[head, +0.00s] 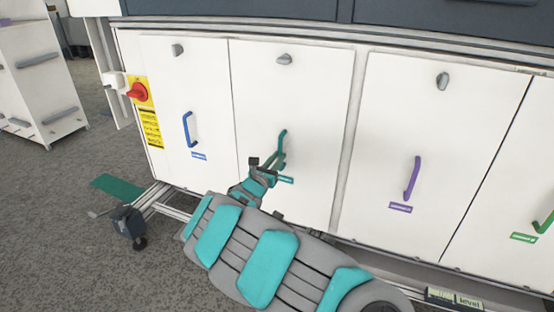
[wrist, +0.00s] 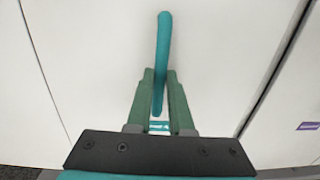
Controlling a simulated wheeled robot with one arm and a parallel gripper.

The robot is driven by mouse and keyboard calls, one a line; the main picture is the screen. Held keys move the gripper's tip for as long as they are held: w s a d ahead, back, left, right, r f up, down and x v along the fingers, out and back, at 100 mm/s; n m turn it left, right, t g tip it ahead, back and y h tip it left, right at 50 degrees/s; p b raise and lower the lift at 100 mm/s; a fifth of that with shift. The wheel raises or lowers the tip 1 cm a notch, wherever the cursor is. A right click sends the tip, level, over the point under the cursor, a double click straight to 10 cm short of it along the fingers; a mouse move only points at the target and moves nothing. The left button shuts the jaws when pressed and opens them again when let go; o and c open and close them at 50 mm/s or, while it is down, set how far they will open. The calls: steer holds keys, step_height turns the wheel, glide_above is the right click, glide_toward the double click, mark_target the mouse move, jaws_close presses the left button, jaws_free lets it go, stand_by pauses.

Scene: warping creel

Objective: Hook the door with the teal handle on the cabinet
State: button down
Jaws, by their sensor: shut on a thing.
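The teal handle (head: 282,145) is an upright bar on a white cabinet door (head: 300,95), second from the left in the head view. My gripper (head: 272,163) is at the lower part of this handle. In the wrist view my gripper (wrist: 161,95) has its two green fingers on either side of the teal handle (wrist: 163,50), shut on it. The handle's upper part sticks out beyond the fingertips. A teal label (wrist: 159,127) shows between the fingers. The door looks flush with its neighbours.
Neighbouring doors have a blue handle (head: 187,129), a purple handle (head: 412,178) and a green handle (head: 544,222). A red switch (head: 138,91) is on the cabinet's left edge. A caster (head: 130,224) and rail stand at lower left. Grey floor (head: 60,240) is open to the left.

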steer(key=shift+w+r, duration=0.15)
steer(key=c, duration=0.7)
jaws_free()
steer(key=shift+d, duration=0.1)
